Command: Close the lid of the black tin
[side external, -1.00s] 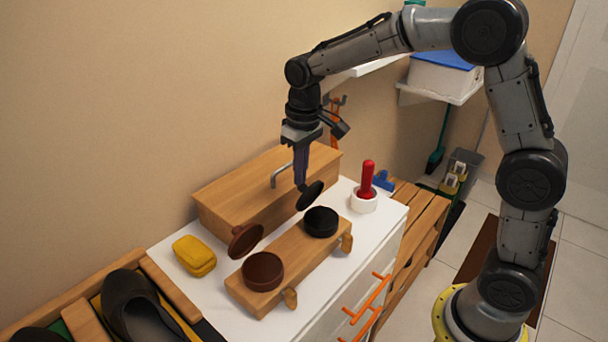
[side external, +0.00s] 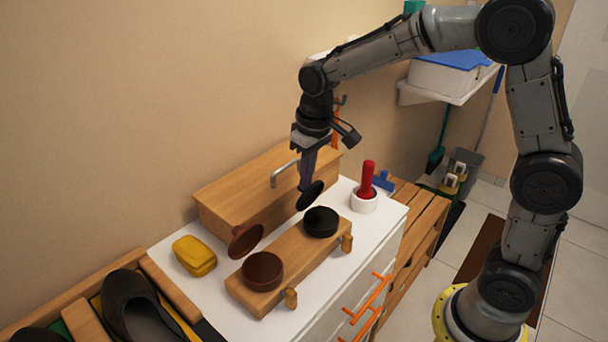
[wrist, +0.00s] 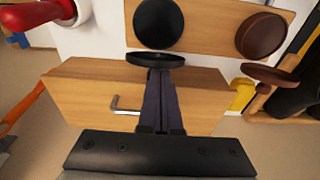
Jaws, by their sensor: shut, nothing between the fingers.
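The black tin (side external: 321,221) sits on a wooden stand, on the right end, and shows in the wrist view (wrist: 158,22). Its black lid (side external: 310,196) stands open, tilted up at the tin's back edge; in the wrist view the lid (wrist: 155,59) is seen nearly edge-on. My gripper (side external: 305,188) is shut and empty, pointing down behind the lid. In the wrist view its fingertips (wrist: 160,72) are at the lid's wall-side face; I cannot tell whether they touch it.
A brown tin (side external: 262,271) with its open lid (side external: 245,239) shares the wooden stand (side external: 297,262). A wooden box (side external: 240,205) with a metal handle stands behind. A yellow item (side external: 194,255) lies left; a red-handled tool in a white cup (side external: 364,199) stands right.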

